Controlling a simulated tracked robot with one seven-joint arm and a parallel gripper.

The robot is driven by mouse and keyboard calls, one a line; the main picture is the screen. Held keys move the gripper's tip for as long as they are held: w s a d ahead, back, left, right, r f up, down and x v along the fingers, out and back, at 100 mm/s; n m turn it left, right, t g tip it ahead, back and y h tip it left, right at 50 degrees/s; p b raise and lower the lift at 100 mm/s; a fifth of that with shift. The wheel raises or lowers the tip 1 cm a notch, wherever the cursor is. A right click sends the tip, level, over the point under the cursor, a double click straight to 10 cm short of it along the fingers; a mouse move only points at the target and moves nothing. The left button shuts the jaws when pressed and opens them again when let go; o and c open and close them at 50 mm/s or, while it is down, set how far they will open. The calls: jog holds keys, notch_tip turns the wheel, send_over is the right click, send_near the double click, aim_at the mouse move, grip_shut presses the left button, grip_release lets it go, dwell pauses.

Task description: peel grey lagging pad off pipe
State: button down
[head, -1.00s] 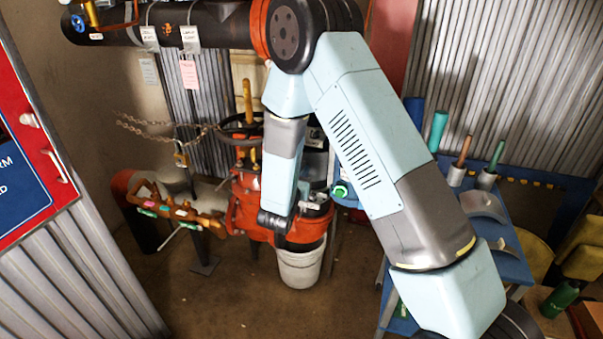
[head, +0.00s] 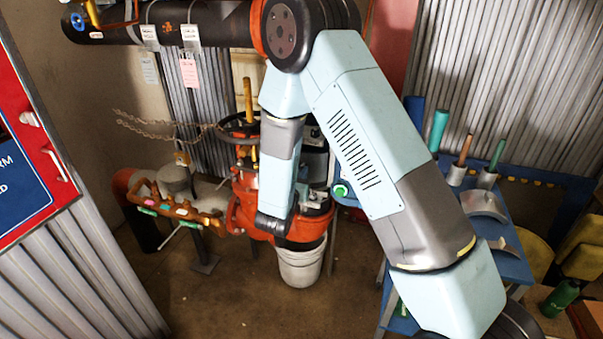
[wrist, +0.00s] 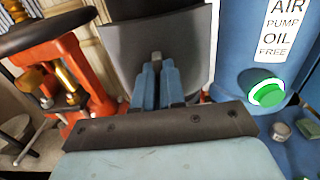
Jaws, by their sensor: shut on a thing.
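In the wrist view, a curved dark grey pad (wrist: 190,45) stands upright in front of a vertical pipe. My gripper (wrist: 158,62) has its two blue-grey fingers close together at the pad's lower middle, shut on it. What lies between the fingertips is hard to see. In the head view my gripper is hidden behind my own arm, and the pad cannot be told apart clearly from the dark pipework there.
A red valve body (wrist: 85,75) stands close on the left. In the head view, a white bucket (head: 300,266) is below the pipework and a blue bench (head: 505,235) is at right.

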jog(key=v, duration=0.7)
jog(key=shift+s, duration=0.25)
dwell(0.4)
jog(key=shift+a, duration=0.1)
